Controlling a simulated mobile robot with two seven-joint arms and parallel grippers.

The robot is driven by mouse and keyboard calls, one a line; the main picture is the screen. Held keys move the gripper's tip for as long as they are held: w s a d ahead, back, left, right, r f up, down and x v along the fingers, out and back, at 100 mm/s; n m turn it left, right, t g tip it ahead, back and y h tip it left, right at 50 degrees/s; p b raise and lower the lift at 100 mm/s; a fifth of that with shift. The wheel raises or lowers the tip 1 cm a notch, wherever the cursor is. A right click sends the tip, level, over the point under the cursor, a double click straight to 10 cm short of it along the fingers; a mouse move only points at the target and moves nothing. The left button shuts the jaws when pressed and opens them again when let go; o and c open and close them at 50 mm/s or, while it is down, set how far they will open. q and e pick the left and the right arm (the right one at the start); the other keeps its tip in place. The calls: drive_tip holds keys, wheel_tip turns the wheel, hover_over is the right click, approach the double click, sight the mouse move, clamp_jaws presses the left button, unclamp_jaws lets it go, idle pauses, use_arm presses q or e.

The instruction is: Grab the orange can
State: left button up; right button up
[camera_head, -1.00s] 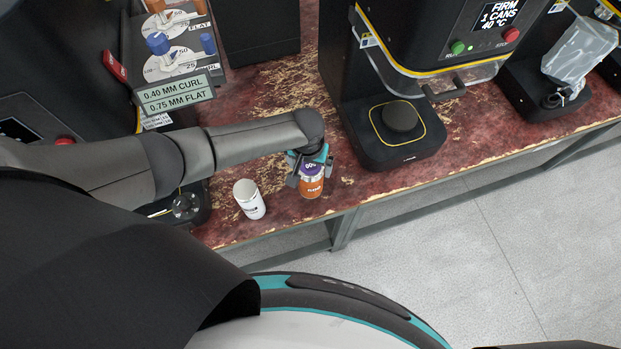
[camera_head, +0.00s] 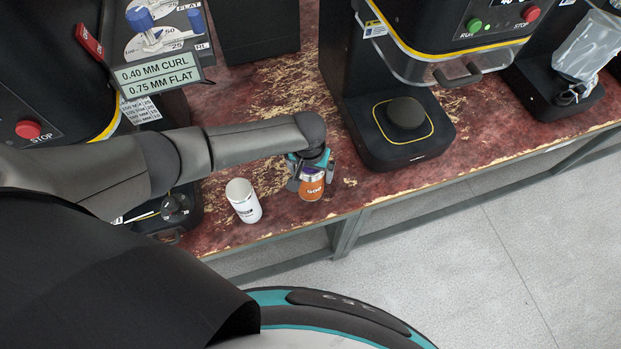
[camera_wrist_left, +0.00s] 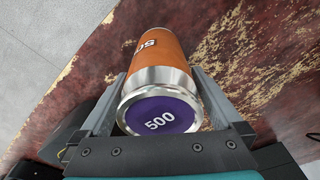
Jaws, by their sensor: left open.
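The orange can (camera_head: 312,188) stands on the red worn bench near its front edge. It has a silver rim and a purple end marked 500, which faces the left wrist view (camera_wrist_left: 160,62). My left gripper (camera_head: 311,172) is at the can's upper part, with a finger on each side of it. In the left wrist view the fingers (camera_wrist_left: 160,100) flank the can's silver end, and the jaws are open. Whether either finger touches the can is hard to tell. My right gripper is not in view.
A white can (camera_head: 243,201) stands on the bench just left of the orange can. A black seamer (camera_head: 405,135) stands to the right, its round chuck plate empty. The bench's front edge (camera_head: 345,212) is close, with grey floor beyond.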

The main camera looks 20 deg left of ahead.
use_arm(q)
clamp_jaws()
idle(0.8)
